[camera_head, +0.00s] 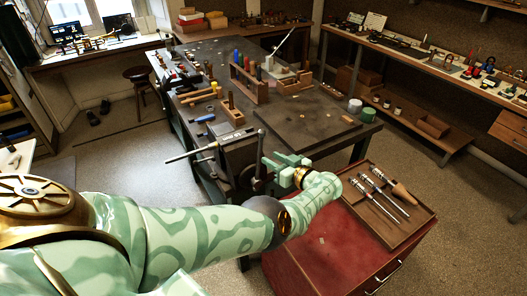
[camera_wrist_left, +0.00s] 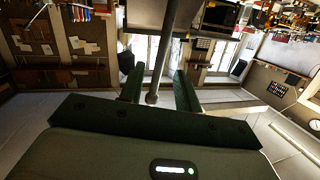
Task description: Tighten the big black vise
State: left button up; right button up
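The big black vise (camera_head: 240,158) is mounted at the near corner of the dark workbench. An upright metal handle bar (camera_head: 261,146) shows on its right side, and a grey rod (camera_head: 190,153) sticks out to its left. My left gripper (camera_head: 270,166), mint green, is at the right side of the handle bar. In the left wrist view, its two dark fingers (camera_wrist_left: 158,91) are apart. A grey metal bar (camera_wrist_left: 164,55) with a rounded end shows between them, with a visible gap to the right finger. My right gripper is not in view.
A red cabinet (camera_head: 315,245) with a wooden tray (camera_head: 408,232) of several tools stands below and right of my left arm. The workbench top (camera_head: 300,115) holds a wooden rack (camera_head: 247,84), blocks and hand tools behind the vise. Open floor lies to the left.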

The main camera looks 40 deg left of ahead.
pick_arm(q)
jog(key=v, duration=1)
jog(key=shift+d, duration=0.2)
dwell(0.3)
